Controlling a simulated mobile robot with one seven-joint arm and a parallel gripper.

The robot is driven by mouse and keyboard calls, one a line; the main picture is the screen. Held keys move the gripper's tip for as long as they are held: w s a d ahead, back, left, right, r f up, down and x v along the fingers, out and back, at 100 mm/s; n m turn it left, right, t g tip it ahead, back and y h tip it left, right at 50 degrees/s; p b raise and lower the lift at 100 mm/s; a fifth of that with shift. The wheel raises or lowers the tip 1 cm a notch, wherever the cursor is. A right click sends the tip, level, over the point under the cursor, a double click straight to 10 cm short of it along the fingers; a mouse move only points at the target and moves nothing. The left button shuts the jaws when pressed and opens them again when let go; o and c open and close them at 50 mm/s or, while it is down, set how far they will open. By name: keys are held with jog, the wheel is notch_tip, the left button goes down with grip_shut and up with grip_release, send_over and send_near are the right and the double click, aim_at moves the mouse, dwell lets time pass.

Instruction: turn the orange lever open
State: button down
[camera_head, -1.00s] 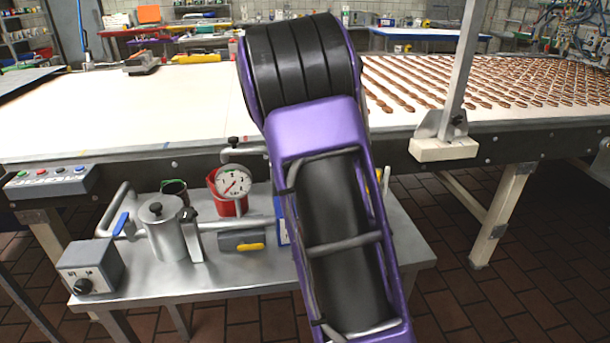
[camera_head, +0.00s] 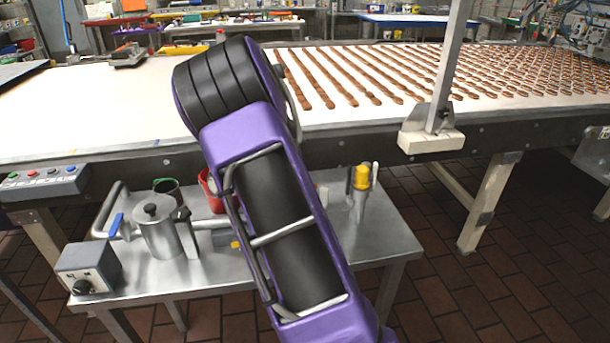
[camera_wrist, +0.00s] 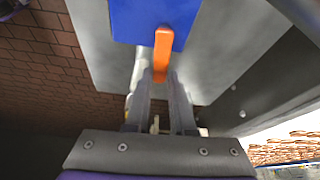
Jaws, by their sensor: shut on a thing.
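The orange lever (camera_wrist: 162,50) shows in the wrist view in front of a blue panel (camera_wrist: 150,14). My gripper (camera_wrist: 161,78) has its two fingertips on either side of the lever's lower end and is shut on it. In the head view my purple arm hides the lever and the gripper.
On the metal table (camera_head: 385,235) stand a metal pot (camera_head: 160,230), a grey knob box (camera_head: 88,268), a blue-handled pipe (camera_head: 103,215) and a yellow-topped fitting (camera_head: 361,178). A red cup (camera_head: 210,188) is partly hidden. A conveyor (camera_head: 90,125) runs behind.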

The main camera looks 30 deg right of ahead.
jog(key=shift+s+m, duration=0.1)
jog(key=shift+m, duration=0.2)
jog(key=c, duration=0.8)
grip_release()
jog(key=shift+o, duration=0.2)
jog(key=p+v, duration=0.2)
jog(key=v, duration=1.5)
jog(key=shift+r, duration=0.25)
